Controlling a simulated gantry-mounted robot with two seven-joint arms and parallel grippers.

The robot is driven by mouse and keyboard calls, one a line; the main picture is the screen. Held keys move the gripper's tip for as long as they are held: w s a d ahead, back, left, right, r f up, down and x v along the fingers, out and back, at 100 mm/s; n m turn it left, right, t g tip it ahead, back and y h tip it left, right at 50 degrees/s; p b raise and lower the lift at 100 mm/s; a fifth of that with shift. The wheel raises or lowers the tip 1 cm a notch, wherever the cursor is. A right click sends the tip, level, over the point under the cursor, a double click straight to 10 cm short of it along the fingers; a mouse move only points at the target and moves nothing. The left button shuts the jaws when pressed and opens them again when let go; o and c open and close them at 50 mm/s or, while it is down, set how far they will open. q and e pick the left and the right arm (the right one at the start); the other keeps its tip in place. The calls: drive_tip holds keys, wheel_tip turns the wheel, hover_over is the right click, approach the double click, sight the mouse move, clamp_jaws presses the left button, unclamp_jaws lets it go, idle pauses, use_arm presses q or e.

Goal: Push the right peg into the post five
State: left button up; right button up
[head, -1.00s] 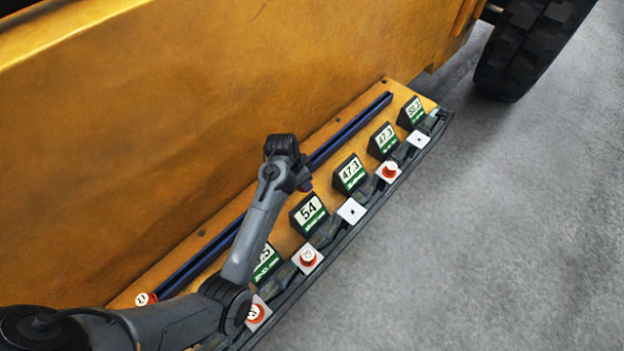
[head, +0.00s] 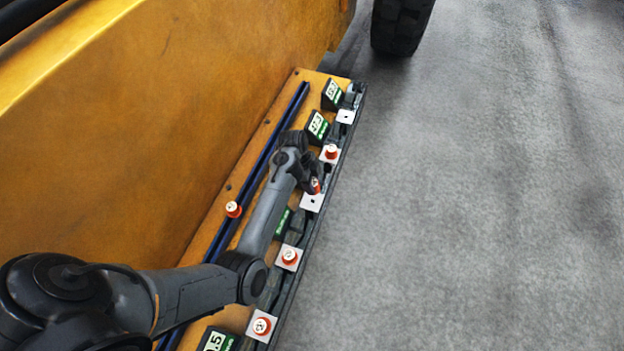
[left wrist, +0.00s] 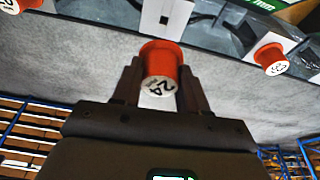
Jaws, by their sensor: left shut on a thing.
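My left gripper (head: 315,184) is shut on a red peg (left wrist: 162,62) with a white end marked 24. In the head view it is close by the bare white plate (head: 311,202) in the middle of the row; contact cannot be told. The left wrist view shows a bare plate (left wrist: 166,17) with a dark square hole, beyond the held peg. Other red pegs sit on plates: one farther along (head: 331,152) and two nearer, (head: 289,257) and (head: 262,326). The far-end plate (head: 346,116) is bare. No post numbers are readable. My right gripper is out of view.
A loose red-and-white peg (head: 233,209) is by the blue rail (head: 294,107) on the orange ledge. A yellow machine wall (head: 170,130) rises at left. Open grey floor (head: 470,220) is at right.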

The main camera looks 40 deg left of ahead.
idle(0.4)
use_arm(q)
drive_tip(key=shift+r+p, duration=0.15)
drive_tip(key=shift+p, duration=0.35)
wheel_tip(320, 180, down, 4)
drive_tip(key=b, duration=0.2)
drive_tip(key=shift+b, duration=0.3)
drive_tip(key=shift+f+b, duration=0.55)
drive_tip(key=shift+f, duration=0.45)
drive_tip(key=shift+p, duration=1)
idle(0.8)
drive_tip(key=shift+f, duration=0.15)
idle(0.4)
drive_tip(key=shift+f+b, duration=1)
drive_tip(key=shift+f, duration=0.65)
drive_tip(key=o, duration=1.1)
